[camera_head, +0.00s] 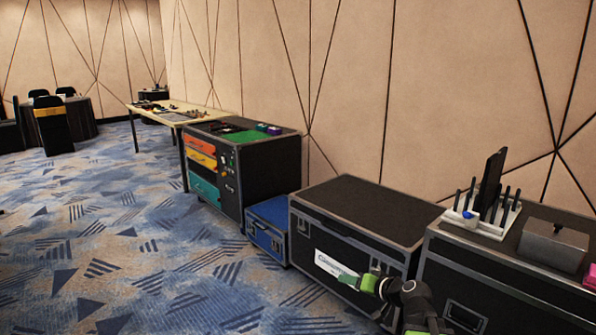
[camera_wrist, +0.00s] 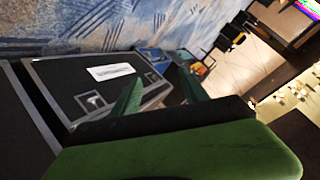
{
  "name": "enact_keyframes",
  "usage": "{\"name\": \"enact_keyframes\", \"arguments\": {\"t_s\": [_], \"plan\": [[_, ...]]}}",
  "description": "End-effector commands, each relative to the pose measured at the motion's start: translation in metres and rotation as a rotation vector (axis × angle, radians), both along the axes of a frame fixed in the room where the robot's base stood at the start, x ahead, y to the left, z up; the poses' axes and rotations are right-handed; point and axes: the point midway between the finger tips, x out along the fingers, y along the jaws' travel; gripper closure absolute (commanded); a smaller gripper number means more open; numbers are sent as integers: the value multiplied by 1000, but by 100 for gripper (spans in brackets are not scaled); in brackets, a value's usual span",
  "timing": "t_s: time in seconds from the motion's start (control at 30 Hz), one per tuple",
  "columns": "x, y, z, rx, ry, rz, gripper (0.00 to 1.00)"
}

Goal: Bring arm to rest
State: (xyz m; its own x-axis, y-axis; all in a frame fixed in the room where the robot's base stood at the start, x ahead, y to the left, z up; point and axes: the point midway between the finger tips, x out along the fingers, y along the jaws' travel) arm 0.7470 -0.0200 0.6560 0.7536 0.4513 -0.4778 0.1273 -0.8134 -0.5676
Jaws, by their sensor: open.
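My gripper (camera_head: 358,281) is at the lower right of the head view, in front of the black flight case (camera_head: 372,210) with a white label. Its green fingers are apart, with nothing seen between them. In the wrist view my gripper (camera_wrist: 160,92) shows two green fingers spread apart, with the labelled case (camera_wrist: 75,85) beyond them. My arm reaches up from the bottom edge of the head view, and most of it is out of view.
Right of it a black case (camera_head: 500,262) bears a white rack (camera_head: 478,220) and a grey box (camera_head: 553,244). Left stand a blue case (camera_head: 262,235), a drawer cabinet (camera_head: 270,170) and a long table (camera_head: 150,108). Carpet (camera_head: 110,230) at left is clear.

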Motion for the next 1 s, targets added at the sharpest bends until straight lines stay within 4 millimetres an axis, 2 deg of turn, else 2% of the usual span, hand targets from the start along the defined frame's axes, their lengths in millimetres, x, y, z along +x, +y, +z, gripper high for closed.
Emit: {"name": "enact_keyframes", "arguments": {"t_s": [0.03, 0.1, 0.2, 0.23, 0.3, 0.4, 0.5, 0.57, 0.6, 0.87, 0.97, 1.0], "plan": [[-10, 34, -14, -45, 50, 72, 48], [-27, 69, -35, -122, 133, 161, 48], [-60, 102, -68, -253, 272, 267, 48], [-72, 107, -78, -300, 321, 291, 48], [-96, 101, -97, -400, 439, 310, 48], [-125, 65, -115, -523, 605, 274, 48], [-156, 30, -123, -622, 773, 207, 48], [-177, 17, -124, -634, 893, 144, 48], [-175, 19, -100, -627, 883, 141, 48], [-173, 20, -19, -626, 876, 145, 48], [-173, 20, 21, -626, 875, 145, 48], [-173, 20, 40, -626, 874, 147, 48]]}}
